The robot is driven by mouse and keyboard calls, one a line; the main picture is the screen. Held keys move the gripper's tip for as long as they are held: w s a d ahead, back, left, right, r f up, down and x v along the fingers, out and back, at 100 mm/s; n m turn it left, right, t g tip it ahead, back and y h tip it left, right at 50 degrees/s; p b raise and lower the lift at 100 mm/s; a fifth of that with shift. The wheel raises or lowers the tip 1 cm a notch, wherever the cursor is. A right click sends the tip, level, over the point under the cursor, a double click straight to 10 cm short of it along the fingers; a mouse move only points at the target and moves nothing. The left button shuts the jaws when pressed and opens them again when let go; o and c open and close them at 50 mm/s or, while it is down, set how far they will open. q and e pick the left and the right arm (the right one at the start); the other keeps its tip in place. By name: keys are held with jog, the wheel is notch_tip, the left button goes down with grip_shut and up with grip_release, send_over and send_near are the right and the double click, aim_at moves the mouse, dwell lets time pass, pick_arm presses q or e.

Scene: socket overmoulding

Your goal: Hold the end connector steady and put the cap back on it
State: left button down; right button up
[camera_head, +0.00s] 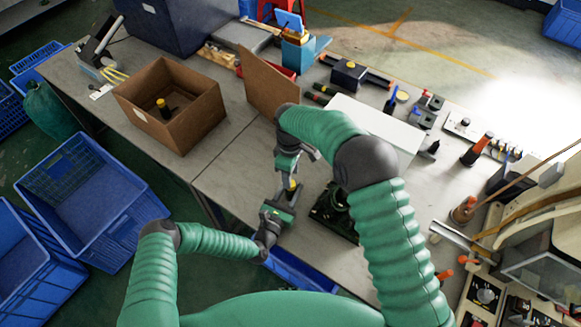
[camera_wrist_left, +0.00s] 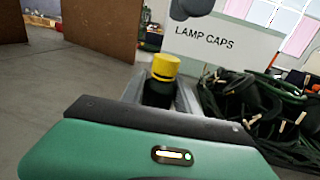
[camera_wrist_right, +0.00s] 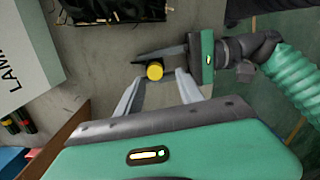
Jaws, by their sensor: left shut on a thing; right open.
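The end connector (camera_wrist_left: 157,94) is a dark upright cylinder with a yellow cap (camera_wrist_left: 164,66) on top in the left wrist view. My left gripper (camera_head: 286,203) is shut on the connector's dark body and holds it over the table. My right gripper (camera_head: 292,178) is open above it, pointing down. In the right wrist view the yellow cap (camera_wrist_right: 154,71) shows end-on at the open fingertips, with the left gripper (camera_wrist_right: 180,53) coming in from the right. The cap sits on the connector's top; how firmly it is seated I cannot tell.
A cardboard box (camera_head: 199,119) holding another yellow-topped part stands at left. A white box marked LAMP CAPS (camera_wrist_left: 228,52) and a black crate of cables (camera_wrist_left: 262,105) stand close to the grippers. Blue crates (camera_head: 91,195) sit on the floor. Table between is clear.

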jog(key=n, duration=0.4)
jog(key=r+n, duration=0.1)
jog(key=n, duration=0.1)
jog(key=shift+w+r, duration=0.1)
jog(key=shift+w, duration=0.15)
jog(key=n, duration=0.3)
jog(key=r+n, duration=0.1)
jog(key=n, duration=0.1)
jog(key=shift+w, duration=0.25)
notch_tip(320, 180, down, 8)
jog(key=shift+f, duration=0.1)
grip_shut()
